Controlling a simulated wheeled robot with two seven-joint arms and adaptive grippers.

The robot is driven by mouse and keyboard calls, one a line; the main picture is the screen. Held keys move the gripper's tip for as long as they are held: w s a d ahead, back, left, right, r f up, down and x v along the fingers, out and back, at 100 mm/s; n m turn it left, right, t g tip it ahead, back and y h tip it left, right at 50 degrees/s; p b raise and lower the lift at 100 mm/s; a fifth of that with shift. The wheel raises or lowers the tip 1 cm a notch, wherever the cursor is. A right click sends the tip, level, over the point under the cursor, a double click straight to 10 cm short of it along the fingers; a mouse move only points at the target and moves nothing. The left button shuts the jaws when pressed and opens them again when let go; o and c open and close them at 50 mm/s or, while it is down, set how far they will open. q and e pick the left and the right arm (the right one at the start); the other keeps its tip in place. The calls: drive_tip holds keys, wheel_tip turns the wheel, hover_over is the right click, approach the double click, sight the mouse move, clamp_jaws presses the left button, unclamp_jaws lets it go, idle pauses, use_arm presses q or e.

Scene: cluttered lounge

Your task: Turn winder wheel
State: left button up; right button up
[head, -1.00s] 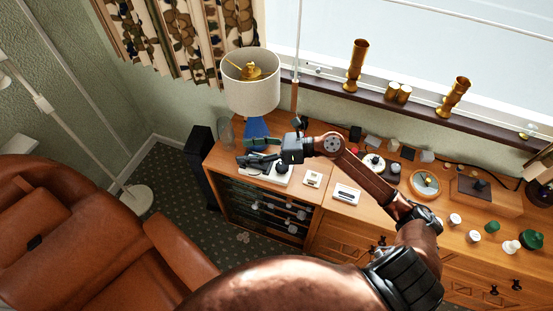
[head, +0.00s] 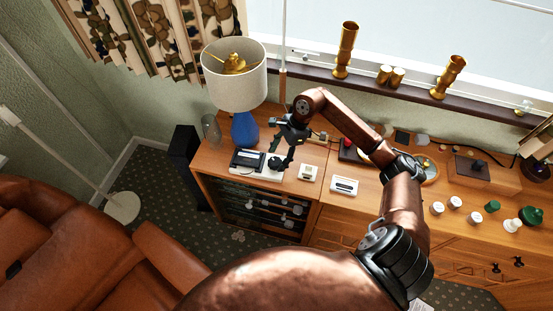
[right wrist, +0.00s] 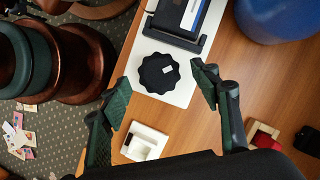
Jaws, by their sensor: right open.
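The winder wheel (right wrist: 159,73) is a black scalloped knob with a small white mark on top. It sits on a white base plate (right wrist: 183,93), next to a black box (right wrist: 180,18) with a display. In the head view the white base (head: 262,173) and black box (head: 248,159) stand at the left end of the wooden cabinet. My right gripper (head: 278,141) is open above the base's right side. In the right wrist view my right gripper's (right wrist: 163,84) fingers lie either side of the wheel, apart from it, with nothing between them gripped. My left gripper is out of view.
A blue lamp (head: 245,128) stands behind the box, near a glass vase (head: 211,129). Small white boxes (head: 344,186) and several small pieces lie to the right on the cabinet (head: 325,150). A brown leather armchair (head: 165,262) is at front left.

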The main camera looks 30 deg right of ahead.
sight(275, 164)
drive_tip(key=shift+x, duration=0.8)
drive_tip(key=shift+c, duration=0.4)
drive_tip(key=c, duration=1.1)
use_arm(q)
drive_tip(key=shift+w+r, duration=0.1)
use_arm(e)
drive_tip(key=shift+s+r+m, duration=0.1)
drive_tip(key=shift+m, duration=0.3)
